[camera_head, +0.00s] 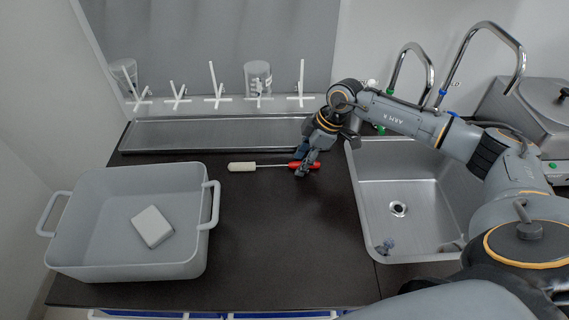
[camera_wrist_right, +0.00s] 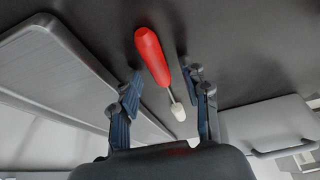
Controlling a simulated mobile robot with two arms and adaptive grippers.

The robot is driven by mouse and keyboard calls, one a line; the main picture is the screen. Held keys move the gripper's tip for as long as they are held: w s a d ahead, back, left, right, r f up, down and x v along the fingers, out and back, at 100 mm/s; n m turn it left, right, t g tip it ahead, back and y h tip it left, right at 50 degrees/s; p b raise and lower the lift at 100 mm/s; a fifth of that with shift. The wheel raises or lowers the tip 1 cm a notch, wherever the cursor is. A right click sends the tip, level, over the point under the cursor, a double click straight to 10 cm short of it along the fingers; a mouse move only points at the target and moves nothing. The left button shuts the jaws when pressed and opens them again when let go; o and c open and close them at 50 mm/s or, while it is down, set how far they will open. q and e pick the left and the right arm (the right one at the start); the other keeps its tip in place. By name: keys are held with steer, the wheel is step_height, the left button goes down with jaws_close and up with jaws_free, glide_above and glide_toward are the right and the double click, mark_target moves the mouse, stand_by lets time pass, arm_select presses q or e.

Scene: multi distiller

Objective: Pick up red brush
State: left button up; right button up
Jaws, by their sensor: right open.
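The red brush (camera_head: 292,165) lies on the dark counter between the grey bin and the sink. Its red handle points right and its white head (camera_head: 241,167) points left. My right gripper (camera_head: 304,170) is at the handle end in the head view. In the right wrist view, the brush (camera_wrist_right: 151,55) shows between and beyond the two fingers of my right gripper (camera_wrist_right: 166,86), which stand apart with nothing clamped. The wrist view does not show clearly how far the fingertips are above the counter. My left gripper is not in view.
A grey bin (camera_head: 90,266) holding a pale block (camera_head: 152,227) stands at left. A metal sink (camera_head: 372,215) with a small object in it is at right. A drain tray (camera_head: 215,134) and a peg rack with beakers (camera_head: 257,78) are behind. The counter in front is clear.

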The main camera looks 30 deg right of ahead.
jaws_close()
steer(key=shift+r, duration=0.1)
